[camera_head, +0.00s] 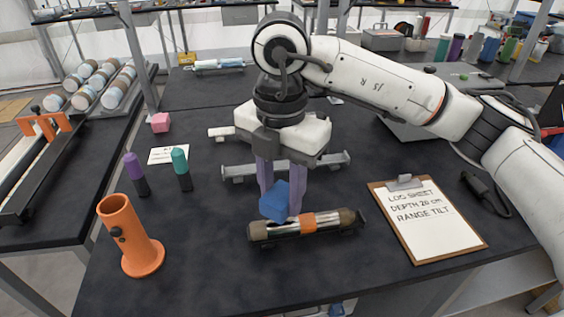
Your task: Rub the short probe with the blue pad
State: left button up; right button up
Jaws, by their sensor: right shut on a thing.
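My right gripper (281,196) points straight down over the middle of the table, shut on a small blue pad (275,203). A short probe (287,229) with dark end caps, a shiny metal body and an orange band lies across a dark cradle in front. The pad is at the probe's upper back edge, left of the orange band; I cannot tell whether they touch. My left gripper is out of view.
An orange tube holder (121,229) stands front left, near purple (136,174) and teal (181,169) markers. A pink block (160,122) and a card (168,155) lie behind. A grey bar-like rack (238,172) is behind the probe. A clipboard (424,222) lies right.

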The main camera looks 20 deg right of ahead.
jog(key=shift+r+p, duration=1.25)
jog(key=shift+r, duration=0.95)
